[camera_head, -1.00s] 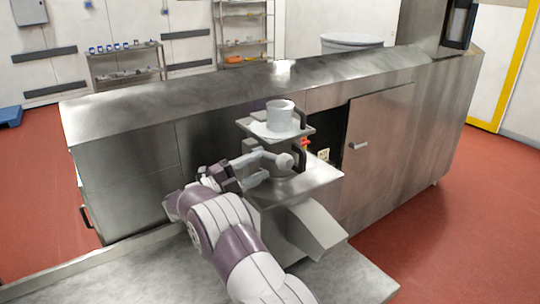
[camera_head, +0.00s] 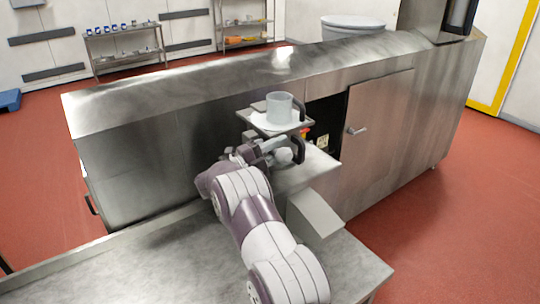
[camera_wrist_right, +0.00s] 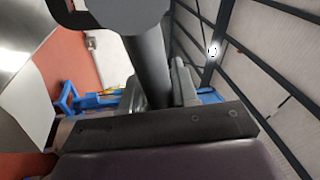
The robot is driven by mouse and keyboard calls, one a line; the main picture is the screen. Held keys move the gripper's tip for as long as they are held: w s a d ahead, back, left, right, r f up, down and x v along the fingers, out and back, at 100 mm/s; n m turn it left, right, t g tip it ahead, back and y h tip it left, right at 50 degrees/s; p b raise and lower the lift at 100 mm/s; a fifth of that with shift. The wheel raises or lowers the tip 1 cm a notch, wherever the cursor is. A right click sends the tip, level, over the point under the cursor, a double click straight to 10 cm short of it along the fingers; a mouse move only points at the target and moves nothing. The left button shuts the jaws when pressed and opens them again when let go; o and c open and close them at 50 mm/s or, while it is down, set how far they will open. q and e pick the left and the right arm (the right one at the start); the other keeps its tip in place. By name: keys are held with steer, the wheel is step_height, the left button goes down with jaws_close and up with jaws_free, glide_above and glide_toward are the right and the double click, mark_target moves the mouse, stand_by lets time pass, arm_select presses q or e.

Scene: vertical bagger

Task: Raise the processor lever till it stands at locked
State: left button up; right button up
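The processor stands on the metal table, with a pale cup-shaped part (camera_head: 279,107) on its upper plate (camera_head: 255,117). Pale rounded parts (camera_head: 283,156), which may belong to its lever, show below that plate beside a black curved handle (camera_head: 298,149). My right gripper (camera_head: 268,150) is low on the processor's left side, close against these parts. In the right wrist view a dark rod (camera_wrist_right: 150,65) with a round end (camera_wrist_right: 125,14) runs up between or beside the grey fingers. Its grip on the rod is unclear. My left gripper is out of view.
The metal table (camera_head: 110,268) is bare on the left. A long steel cabinet (camera_head: 130,165) stands behind the processor, with a door (camera_head: 370,140) at right. A slanted chute (camera_head: 315,214) projects at the processor's front. Red floor lies open at right.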

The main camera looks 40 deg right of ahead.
steer(key=w+r+n+t+p, duration=0.5)
steer(key=w+n+p, duration=0.1)
steer(key=n, duration=0.8)
steer(key=shift+d+r+n+p, duration=0.15)
steer(key=shift+r+n+p, duration=0.25)
steer(key=shift+p, duration=0.25)
steer(key=shift+w+r+n+t+y, duration=0.1)
steer(key=shift+w+n+t+y, duration=0.1)
steer(key=shift+w+n, duration=0.65)
steer(key=shift+w+n+t+y, duration=0.2)
steer(key=shift+w+n, duration=0.15)
steer(key=shift+n, duration=0.9)
steer(key=o, duration=1.1)
steer(key=shift+o, duration=0.2)
